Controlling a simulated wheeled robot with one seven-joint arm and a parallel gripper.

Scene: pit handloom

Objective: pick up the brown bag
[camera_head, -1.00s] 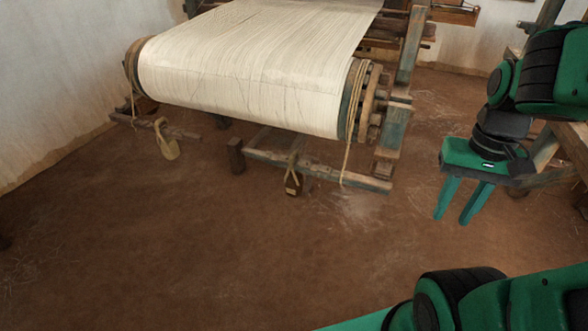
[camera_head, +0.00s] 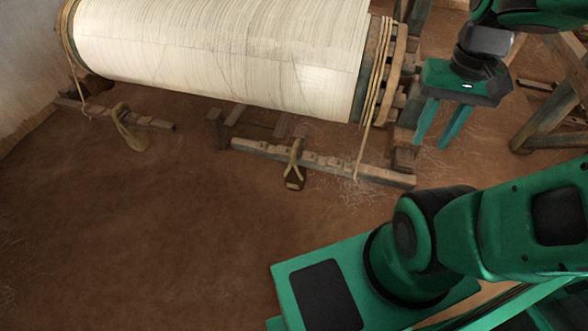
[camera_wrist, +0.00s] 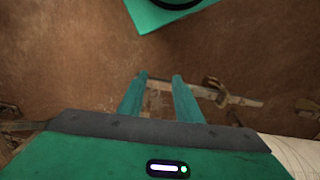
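A small dark brown bag (camera_head: 294,181) with a tan cord hangs at the front bar below the cloth roll, in the middle of the head view. A lighter, olive-tan bag (camera_head: 133,134) hangs by a loop at the left bar. My gripper (camera_head: 432,143) is to the right of the dark brown bag, fingers pointing down, apart from it. Its two green fingers are spread with nothing between them. In the wrist view my gripper (camera_wrist: 156,84) is also empty, and a small brown shape right of the fingers is too unclear to name.
The loom's cloth roll (camera_head: 225,52) and its front wooden bar (camera_head: 335,165) stand close to the dark brown bag. A wooden frame (camera_head: 553,105) stands at the right. The earthen floor (camera_head: 150,225) in front of the loom is clear.

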